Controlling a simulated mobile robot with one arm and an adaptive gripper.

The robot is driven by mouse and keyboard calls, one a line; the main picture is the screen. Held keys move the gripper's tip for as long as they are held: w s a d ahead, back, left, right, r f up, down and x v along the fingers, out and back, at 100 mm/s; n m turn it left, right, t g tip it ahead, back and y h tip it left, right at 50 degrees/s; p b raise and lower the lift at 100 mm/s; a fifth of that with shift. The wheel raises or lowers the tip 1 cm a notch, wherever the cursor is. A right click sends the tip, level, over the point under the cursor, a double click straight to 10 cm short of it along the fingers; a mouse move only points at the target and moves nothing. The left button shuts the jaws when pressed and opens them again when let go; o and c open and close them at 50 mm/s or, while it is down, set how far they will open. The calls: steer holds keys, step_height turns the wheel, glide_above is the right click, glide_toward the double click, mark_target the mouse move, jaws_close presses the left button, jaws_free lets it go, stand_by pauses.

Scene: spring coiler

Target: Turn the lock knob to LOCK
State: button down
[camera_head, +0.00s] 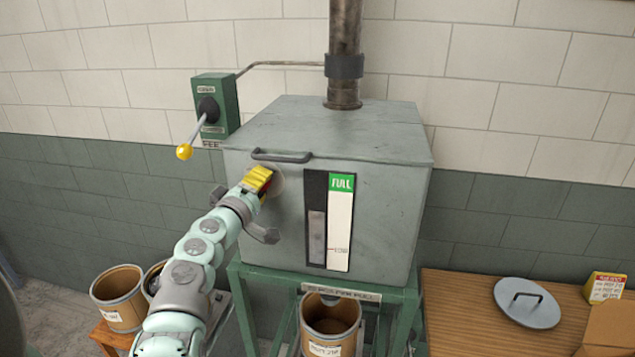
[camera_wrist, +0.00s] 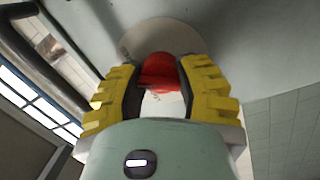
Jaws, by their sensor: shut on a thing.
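The lock knob (camera_wrist: 158,72) is red and sits on a round pale plate (camera_wrist: 150,36) on the front of the grey metal box (camera_head: 390,215). My gripper (camera_head: 262,182) reaches the upper left of the box front, below its handle. In the wrist view its yellow ribbed fingers (camera_wrist: 163,88) are shut on the red knob, one on each side. In the head view the gripper hides most of the knob, with only a little red showing. The LOCK marking and the knob's pointing direction cannot be read in either view.
A green lever box (camera_head: 215,105) with a yellow-tipped lever (camera_head: 184,152) is on the wall at left. A bar handle (camera_head: 282,156) is above my gripper. A level gauge (camera_head: 341,222) is to its right. A wooden table (camera_head: 460,315) holds a round lid (camera_head: 527,302). Bins stand below.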

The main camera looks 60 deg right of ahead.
steer(key=n, duration=0.2)
steer(key=n+b, duration=0.1)
steer(key=n, duration=0.1)
steer(key=shift+w+a+f, duration=0.1)
steer(key=shift+w+f, duration=0.05)
steer(key=shift+w, duration=0.05)
steer(key=n+t, duration=0.1)
steer(key=n, duration=0.3)
steer(key=shift+b, duration=0.35)
steer(key=n, duration=0.5)
steer(key=shift+s+t, duration=0.1)
steer(key=shift+t, duration=0.3)
steer(key=shift+n+t, duration=0.4)
steer(key=shift+n, duration=1.3)
steer(key=c, duration=0.5)
jaws_free()
steer(key=shift+s, duration=0.15)
steer(key=shift+c, duration=0.2)
